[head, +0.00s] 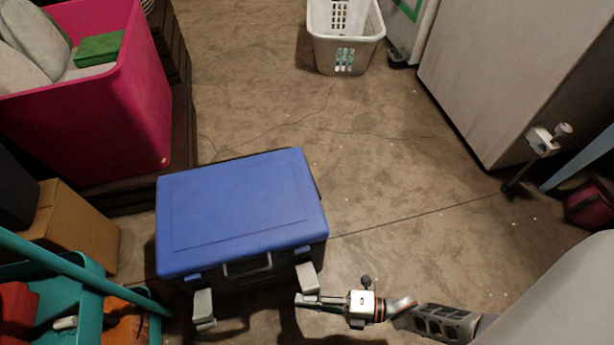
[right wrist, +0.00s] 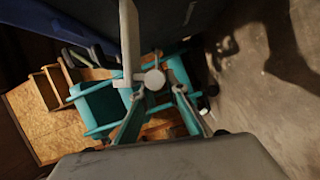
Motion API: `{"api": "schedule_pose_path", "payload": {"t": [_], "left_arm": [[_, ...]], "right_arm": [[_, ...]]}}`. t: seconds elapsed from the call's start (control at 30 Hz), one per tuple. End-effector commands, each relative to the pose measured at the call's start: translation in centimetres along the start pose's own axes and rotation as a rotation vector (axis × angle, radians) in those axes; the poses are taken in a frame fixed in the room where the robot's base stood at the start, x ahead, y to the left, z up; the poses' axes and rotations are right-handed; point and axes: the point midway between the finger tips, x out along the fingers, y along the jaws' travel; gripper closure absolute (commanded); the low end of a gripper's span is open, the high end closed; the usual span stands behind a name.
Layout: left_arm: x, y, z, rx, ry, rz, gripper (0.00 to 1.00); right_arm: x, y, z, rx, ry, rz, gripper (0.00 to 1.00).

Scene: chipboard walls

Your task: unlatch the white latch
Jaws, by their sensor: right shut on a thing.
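A dark box with a blue lid (head: 240,210) stands on the floor in the head view, its lid down. Two white latches are on its front side: a left latch (head: 202,304) and a right latch (head: 307,277). My right gripper (head: 301,299) is at the front right corner, shut on the lower end of the right latch. In the right wrist view the white latch (right wrist: 131,45) reaches down to the fingertips (right wrist: 165,93) of that gripper. The exact contact is small and partly hidden. My left gripper is not in view.
A pink bin (head: 100,120) and a cardboard box (head: 75,235) stand left of the box. A teal rack (head: 90,270) is close at the lower left. A white basket (head: 345,50) stands at the back. The floor (head: 400,200) to the right is clear.

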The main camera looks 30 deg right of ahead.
Motion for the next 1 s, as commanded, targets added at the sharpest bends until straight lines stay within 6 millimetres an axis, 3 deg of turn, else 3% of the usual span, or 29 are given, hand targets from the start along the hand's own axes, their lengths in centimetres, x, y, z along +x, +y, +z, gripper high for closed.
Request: {"api": "schedule_pose_path", "payload": {"t": [0.03,0.47,0.5,0.53,0.87,1.0], "left_arm": [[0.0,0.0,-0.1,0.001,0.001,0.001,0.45],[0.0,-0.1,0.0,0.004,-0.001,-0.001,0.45],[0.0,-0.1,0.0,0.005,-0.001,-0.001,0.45],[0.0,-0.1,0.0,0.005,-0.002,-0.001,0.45],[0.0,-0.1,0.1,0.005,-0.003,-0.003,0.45],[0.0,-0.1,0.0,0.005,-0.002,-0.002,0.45]], "right_arm": [[0.5,0.5,1.1,-0.015,-0.014,0.006,1.00],[0.6,0.4,1.1,-0.017,-0.014,0.007,1.00],[0.6,0.4,1.0,-0.017,-0.014,0.008,0.76],[0.6,0.4,1.0,-0.017,-0.014,0.008,0.68],[0.3,0.5,1.1,-0.017,-0.013,0.010,0.68],[-1.1,0.4,1.2,-0.018,-0.013,0.006,0.68]]}}
